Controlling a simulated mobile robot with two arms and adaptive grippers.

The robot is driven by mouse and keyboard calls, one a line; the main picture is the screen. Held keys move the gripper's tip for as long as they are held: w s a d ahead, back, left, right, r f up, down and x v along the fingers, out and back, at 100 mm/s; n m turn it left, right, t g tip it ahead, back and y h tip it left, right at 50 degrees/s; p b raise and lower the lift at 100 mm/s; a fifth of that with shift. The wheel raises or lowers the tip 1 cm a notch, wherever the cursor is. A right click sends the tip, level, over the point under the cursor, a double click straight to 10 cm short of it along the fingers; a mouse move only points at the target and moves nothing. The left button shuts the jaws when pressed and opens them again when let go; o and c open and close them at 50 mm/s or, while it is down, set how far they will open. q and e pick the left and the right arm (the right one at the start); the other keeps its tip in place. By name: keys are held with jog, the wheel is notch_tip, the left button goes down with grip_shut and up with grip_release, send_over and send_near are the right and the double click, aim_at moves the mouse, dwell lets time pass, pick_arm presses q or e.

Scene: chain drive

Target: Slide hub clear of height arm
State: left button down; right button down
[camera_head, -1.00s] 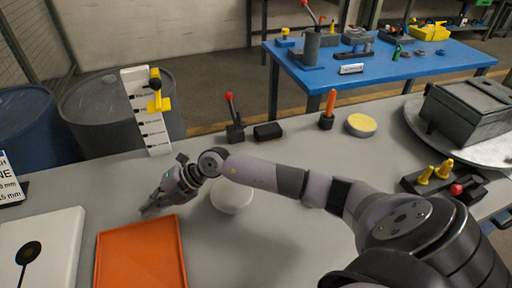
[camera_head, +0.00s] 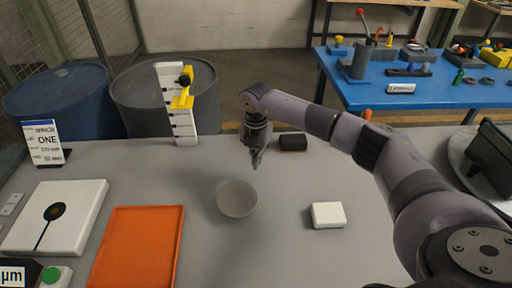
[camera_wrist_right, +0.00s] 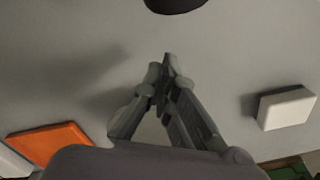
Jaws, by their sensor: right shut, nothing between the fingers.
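The height gauge (camera_head: 178,125) is a white upright plate with black marks at the table's back edge. Its yellow height arm (camera_head: 183,100), with a black knob, sticks out near the top. A round grey bowl-like piece (camera_head: 237,198) sits alone on the grey table; I cannot tell whether it is the hub. My right gripper (camera_head: 257,160) points down, shut and empty, behind and slightly right of this piece, and to the right of the gauge. In the wrist view its fingertips (camera_wrist_right: 168,62) meet above bare table. My left gripper is not in view.
An orange mat (camera_head: 137,248) and a white plate with a black disc (camera_head: 54,218) lie at left. A black block (camera_head: 293,142) is close behind my gripper, and a white block (camera_head: 328,215) lies right. The table between gauge and grey piece is clear.

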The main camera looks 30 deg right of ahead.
aim_at(242, 188)
notch_tip(242, 188, down, 3)
jog(key=shift+s+a+f+p, duration=0.1)
jog(key=shift+s+f+p, duration=0.05)
jog(key=shift+p, duration=0.25)
jog(key=shift+s+a+p, duration=0.35)
jog(key=shift+a, duration=0.2)
jog(key=shift+s+a+p, duration=0.3)
jog(key=shift+a, duration=0.25)
jog(key=shift+s+a, duration=0.4)
jog(key=shift+a, duration=0.05)
jog(key=s+a+p, duration=0.1)
jog(key=a, duration=0.1)
jog(key=s+a+p, duration=0.1)
jog(key=shift+s+a, duration=0.3)
jog(key=shift+a, duration=0.05)
jog(key=shift+s+a, duration=0.2)
jog(key=shift+a, duration=0.1)
